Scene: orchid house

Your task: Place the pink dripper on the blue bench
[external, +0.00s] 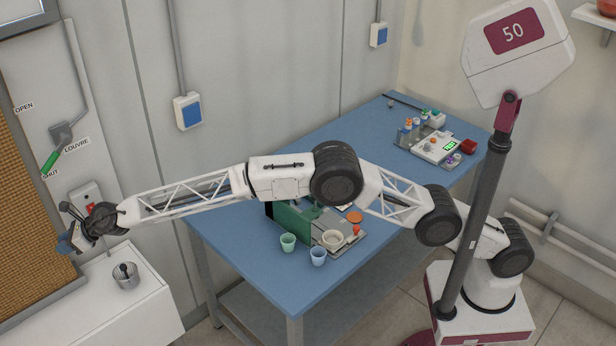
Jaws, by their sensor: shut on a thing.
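The blue bench (262,266) stands in the middle, under my outstretched arm. My gripper (66,238) is at the far left, well away from the bench, over the back of a white counter and close to the wall. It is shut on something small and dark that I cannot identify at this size. I cannot make out a pink dripper anywhere; it may be hidden by the gripper or the arm.
On the bench are a green-and-grey machine (293,222), a green cup (288,242), a blue cup (318,256) and a cream bowl (333,239). The white counter (118,309) holds a metal pot (125,276). A louvre lever (62,137) is on the wall.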

